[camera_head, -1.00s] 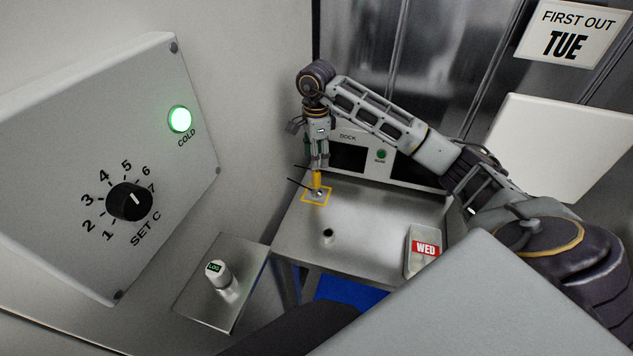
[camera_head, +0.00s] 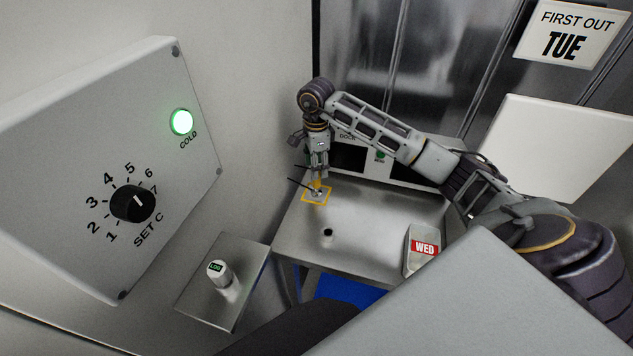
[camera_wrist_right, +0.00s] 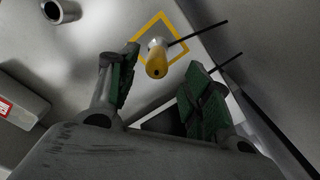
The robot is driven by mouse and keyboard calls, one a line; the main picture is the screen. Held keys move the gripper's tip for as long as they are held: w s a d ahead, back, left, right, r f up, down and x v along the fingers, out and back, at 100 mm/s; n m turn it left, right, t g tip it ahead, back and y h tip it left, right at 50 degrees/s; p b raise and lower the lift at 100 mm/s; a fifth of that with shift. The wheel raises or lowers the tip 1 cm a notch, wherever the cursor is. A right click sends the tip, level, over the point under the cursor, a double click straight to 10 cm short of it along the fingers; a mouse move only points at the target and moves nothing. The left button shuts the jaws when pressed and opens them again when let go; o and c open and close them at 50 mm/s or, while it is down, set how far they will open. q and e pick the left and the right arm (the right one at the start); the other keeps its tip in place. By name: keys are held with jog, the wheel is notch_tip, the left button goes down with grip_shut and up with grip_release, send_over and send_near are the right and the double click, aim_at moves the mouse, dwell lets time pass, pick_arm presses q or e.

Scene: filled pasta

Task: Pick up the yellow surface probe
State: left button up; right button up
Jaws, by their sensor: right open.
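The yellow surface probe (camera_head: 317,186) stands inside a yellow square outline (camera_head: 305,200) on the steel table. A thin black rod sticks out from its side. In the right wrist view the probe (camera_wrist_right: 156,62) shows as a yellow body with a pale collar, just beyond the fingers. My right gripper (camera_head: 318,172) points down over the probe from above. Its green-padded fingers (camera_wrist_right: 160,95) are open, one on each side of the probe's line, and a gap shows between them and the probe. My left gripper is not in view.
The dock panel (camera_head: 400,172) stands behind. A white LOG cylinder (camera_head: 219,273) stands on a lower shelf. A wall lies close on the left.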

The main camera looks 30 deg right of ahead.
aim_at(317, 183)
jog(key=shift+s+a+f+p, duration=0.15)
jog(key=shift+f+p, duration=0.1)
jog(key=shift+f, duration=0.35)
jog(key=shift+s+d+f+p, duration=0.1)
jog(key=shift+f+p, duration=0.1)
jog(key=shift+f, duration=1.4)
grip_shut()
